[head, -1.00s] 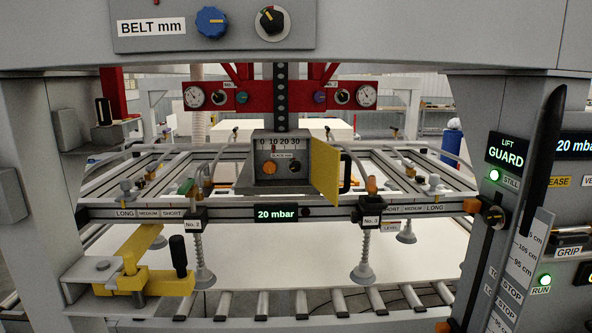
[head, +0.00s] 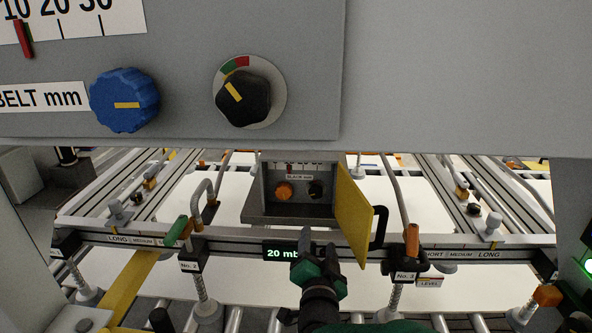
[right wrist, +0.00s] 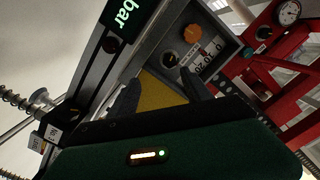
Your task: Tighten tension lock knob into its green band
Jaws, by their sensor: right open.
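A small black knob (head: 315,189) sits on the small grey gauge box behind, right of an orange knob (head: 284,191). The small black knob shows in the right wrist view (right wrist: 170,60), its marks too small to read. My right gripper (head: 318,247) is open and empty, in front of and below the small box. My left gripper is not in view.
A yellow hinged flap (head: 354,215) with a black handle stands open at the small box's right side. A rail with a 20 mbar display (head: 283,253) crosses below. A blue knob (head: 125,100) is on the upper panel. Suction cups hang on both sides.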

